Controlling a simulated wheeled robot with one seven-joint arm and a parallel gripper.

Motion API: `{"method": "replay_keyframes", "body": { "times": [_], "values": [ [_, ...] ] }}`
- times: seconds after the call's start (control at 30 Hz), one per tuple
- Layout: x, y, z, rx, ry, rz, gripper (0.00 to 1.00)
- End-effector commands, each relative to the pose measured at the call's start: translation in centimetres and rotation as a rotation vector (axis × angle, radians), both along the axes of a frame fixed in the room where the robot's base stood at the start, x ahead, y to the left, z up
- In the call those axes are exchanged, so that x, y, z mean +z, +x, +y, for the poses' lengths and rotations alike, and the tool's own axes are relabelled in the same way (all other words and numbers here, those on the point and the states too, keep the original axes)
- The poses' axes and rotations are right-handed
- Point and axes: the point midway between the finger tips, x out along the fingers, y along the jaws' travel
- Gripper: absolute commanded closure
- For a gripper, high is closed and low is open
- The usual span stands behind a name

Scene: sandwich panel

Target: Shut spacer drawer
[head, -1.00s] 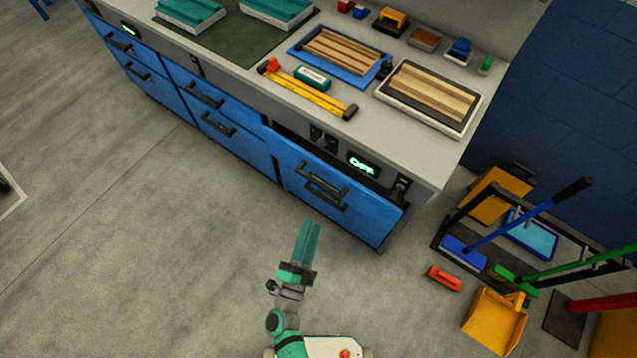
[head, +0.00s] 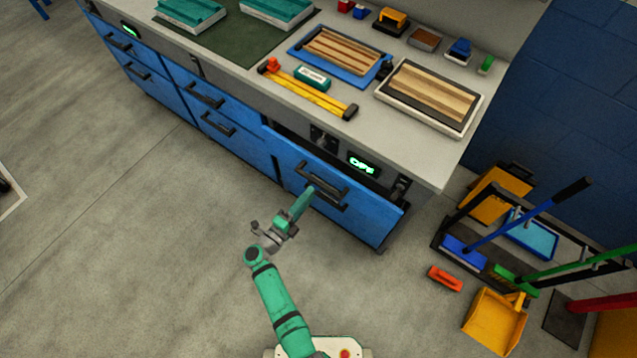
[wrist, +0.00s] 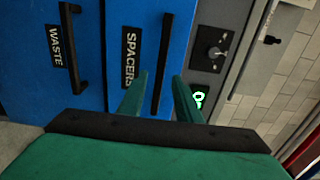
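The spacer drawer (wrist: 120,25) has a blue front with a "SPACERS" label in the wrist view. In the head view its front (head: 290,165) stands out from the right end of the bench, with a dark gap behind its top edge. Its black bar handle (wrist: 164,50) shows between and beyond my fingertips in the wrist view. My gripper (head: 307,191) is in front of the drawer, its tips close to the handles. The wrist view shows my gripper (wrist: 160,77) open, with fingers apart; whether they touch the handle I cannot tell.
The waste drawer (wrist: 58,20) is beside the spacer drawer. A switch panel (wrist: 210,48) with a lit green display (head: 362,163) is above it. A rack of cleaning tools (head: 500,250) and an orange brush (head: 445,278) are at right.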

Motion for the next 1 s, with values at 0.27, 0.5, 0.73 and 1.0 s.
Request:
{"method": "replay_keyframes", "body": {
  "times": [0.27,0.5,0.73,1.0],
  "values": [
    [0.1,3.8,-2.7,-0.001,0.0,-0.001,0.69],
    [0.1,5.2,-3.8,0.0,-0.001,-0.001,0.69],
    [0.1,5.3,-3.9,0.0,-0.001,-0.001,0.69],
    [0.0,5.3,-3.9,0.0,-0.001,-0.001,1.0]
  ]
}}
